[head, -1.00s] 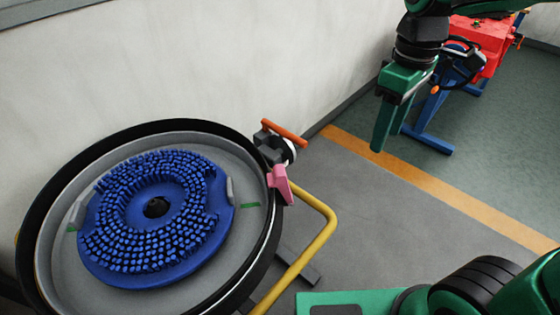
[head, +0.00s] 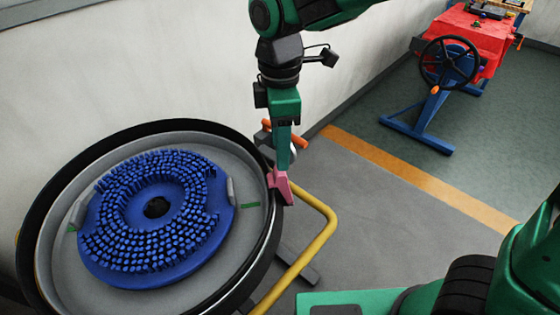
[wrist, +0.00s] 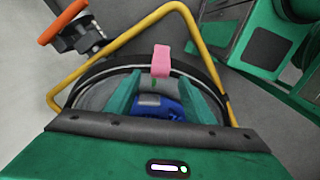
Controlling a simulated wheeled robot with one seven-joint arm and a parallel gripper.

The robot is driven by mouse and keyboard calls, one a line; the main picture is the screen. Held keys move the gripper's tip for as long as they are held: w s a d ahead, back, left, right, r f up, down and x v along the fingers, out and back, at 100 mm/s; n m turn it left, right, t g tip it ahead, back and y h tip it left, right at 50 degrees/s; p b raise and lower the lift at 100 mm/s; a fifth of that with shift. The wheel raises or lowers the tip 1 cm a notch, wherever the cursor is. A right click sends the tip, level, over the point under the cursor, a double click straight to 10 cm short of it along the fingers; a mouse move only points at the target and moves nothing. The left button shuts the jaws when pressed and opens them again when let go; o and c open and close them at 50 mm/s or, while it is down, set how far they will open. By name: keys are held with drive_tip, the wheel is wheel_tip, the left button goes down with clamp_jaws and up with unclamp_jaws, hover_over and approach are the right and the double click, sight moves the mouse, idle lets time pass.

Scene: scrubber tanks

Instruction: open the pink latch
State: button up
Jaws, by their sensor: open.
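The pink latch (head: 279,184) sits on the right rim of the round tank (head: 32,232). My gripper (head: 283,166) points down just above the latch in the head view. In the wrist view my gripper (wrist: 161,88) has its two green fingers apart, with the latch lined up between them and nothing held. From the head view I cannot tell whether a finger touches the latch.
A blue brush disc (head: 150,220) lies inside the tank. An orange-handled valve (head: 299,138) is beside the latch, partly hidden by my gripper. A yellow tube frame (head: 318,255) runs around the tank's right. A red machine with a handwheel (head: 450,62) stands at upper right. Grey floor (head: 400,225) is clear.

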hover_over(281, 186)
drive_tip(key=w, duration=0.2)
wheel_tip(281, 186, down, 6)
drive_tip(key=shift+a+r, duration=0.1)
clamp_jaws()
